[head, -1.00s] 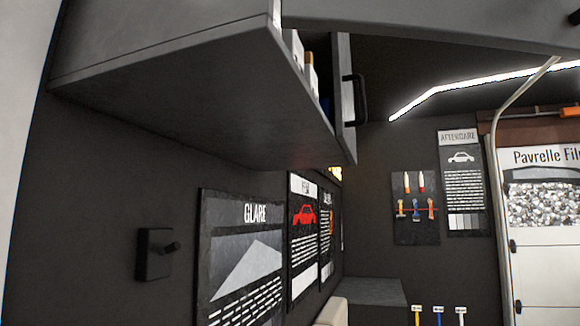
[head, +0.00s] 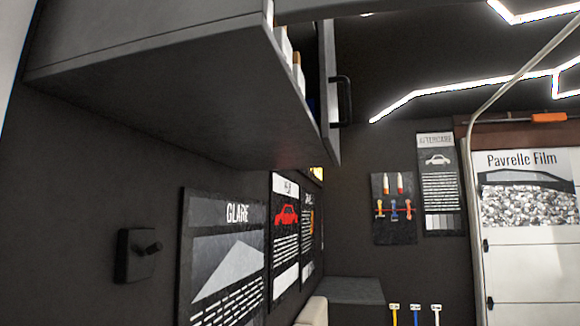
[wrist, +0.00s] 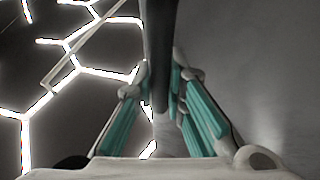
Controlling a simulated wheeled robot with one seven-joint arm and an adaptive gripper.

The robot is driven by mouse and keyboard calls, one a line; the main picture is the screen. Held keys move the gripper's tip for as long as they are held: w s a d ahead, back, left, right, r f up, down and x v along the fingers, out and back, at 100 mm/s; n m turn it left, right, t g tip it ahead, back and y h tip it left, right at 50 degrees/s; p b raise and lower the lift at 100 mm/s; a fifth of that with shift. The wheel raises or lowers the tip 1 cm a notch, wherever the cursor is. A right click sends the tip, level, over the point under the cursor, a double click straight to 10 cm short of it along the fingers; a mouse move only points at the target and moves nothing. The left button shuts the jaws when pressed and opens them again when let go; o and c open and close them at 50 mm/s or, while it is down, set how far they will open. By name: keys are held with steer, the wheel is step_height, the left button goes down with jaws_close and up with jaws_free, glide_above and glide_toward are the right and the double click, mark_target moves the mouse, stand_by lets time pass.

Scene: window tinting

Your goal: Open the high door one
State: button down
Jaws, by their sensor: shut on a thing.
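The grey high cabinet (head: 150,110) hangs on the left wall in the head view. Its nearer front is open and shows white bottles (head: 284,45) inside. A grey panel (head: 330,8), seemingly the raised door, crosses the top edge of the head view and is mostly out of frame. In the wrist view my gripper (wrist: 159,88) has its teal-padded fingers on either side of a dark bar (wrist: 159,40), which looks like the door handle. It is shut on this bar. A plain grey surface (wrist: 250,70), likely the door, fills the right side. My gripper is not in the head view.
A farther cabinet door (head: 328,85) with a black handle (head: 345,100) hangs down beside the opening. A dark counter (head: 350,290) stands at the back.

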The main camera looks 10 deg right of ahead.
steer(key=shift+s, duration=0.1)
steer(key=c, duration=1.9)
jaws_free()
steer(key=shift+a, duration=0.1)
steer(key=v, duration=1.2)
steer(key=shift+s, duration=0.1)
